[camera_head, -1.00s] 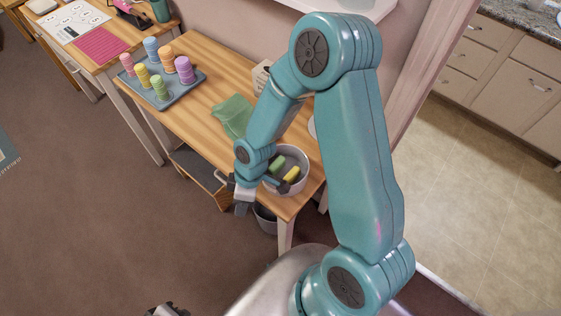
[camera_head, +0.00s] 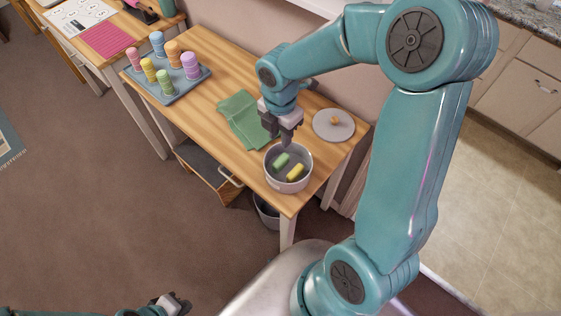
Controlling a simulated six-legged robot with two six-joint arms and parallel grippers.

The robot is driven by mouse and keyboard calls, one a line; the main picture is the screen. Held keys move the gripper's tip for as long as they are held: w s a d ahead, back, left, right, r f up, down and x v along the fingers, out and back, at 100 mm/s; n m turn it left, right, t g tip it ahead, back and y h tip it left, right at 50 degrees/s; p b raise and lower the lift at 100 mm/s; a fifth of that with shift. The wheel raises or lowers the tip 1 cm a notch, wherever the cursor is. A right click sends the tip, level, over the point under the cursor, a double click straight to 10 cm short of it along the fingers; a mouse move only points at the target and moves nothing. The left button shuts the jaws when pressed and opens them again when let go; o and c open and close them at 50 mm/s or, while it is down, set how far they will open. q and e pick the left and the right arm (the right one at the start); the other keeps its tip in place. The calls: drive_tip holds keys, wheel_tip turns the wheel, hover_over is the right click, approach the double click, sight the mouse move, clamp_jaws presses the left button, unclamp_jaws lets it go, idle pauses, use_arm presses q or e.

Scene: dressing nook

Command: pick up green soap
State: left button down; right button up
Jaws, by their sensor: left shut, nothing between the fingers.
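The green soap (camera_head: 281,160) lies in a round grey-white bowl (camera_head: 270,180) at the front right of the wooden table. A yellow soap (camera_head: 295,172) lies beside it in the same bowl. My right gripper (camera_head: 286,141) points down just above the bowl's back rim, near the green soap and apart from it. Its fingers are small and partly overlap, so I cannot tell whether they are open or shut. My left gripper (camera_head: 180,303) is low at the bottom left edge, away from the table, shut and empty.
A round grey lid (camera_head: 334,125) with a wooden knob lies right of the bowl. A blue-grey tray (camera_head: 176,92) holds several coloured ring stacks. A bin (camera_head: 266,213) stands below the table.

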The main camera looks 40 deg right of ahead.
sight(280, 159)
wheel_tip(280, 159, down, 11)
drive_tip(key=shift+b, duration=0.35)
drive_tip(key=shift+s+r, duration=0.1)
drive_tip(key=shift+c, duration=0.3)
clamp_jaws()
